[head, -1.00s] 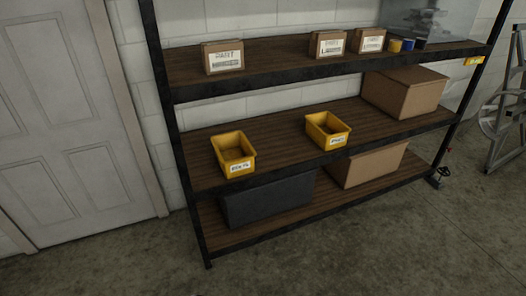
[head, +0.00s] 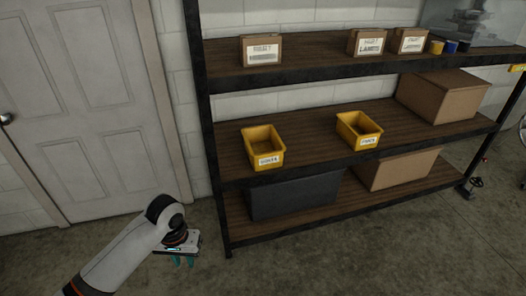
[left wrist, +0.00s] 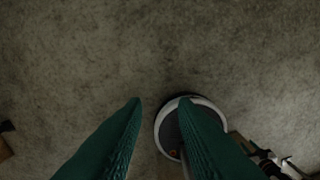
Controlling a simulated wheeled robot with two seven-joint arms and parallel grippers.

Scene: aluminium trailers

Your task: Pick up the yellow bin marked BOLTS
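Two yellow bins stand on the middle shelf in the head view. The left bin (head: 263,147) and the right bin (head: 358,130) each carry a white front label, too small to read surely. Both look empty and upright. My left gripper (head: 183,262) is low in front of the door, left of the shelf and below the bins, apart from both. My right gripper is not in view.
The dark shelf unit (head: 310,175) holds small labelled boxes (head: 261,50) on top, a large cardboard box (head: 442,96) at the middle right, and a dark grey box (head: 294,196) and another cardboard box (head: 398,169) below. A door (head: 80,100) stands left. The floor in front is clear.

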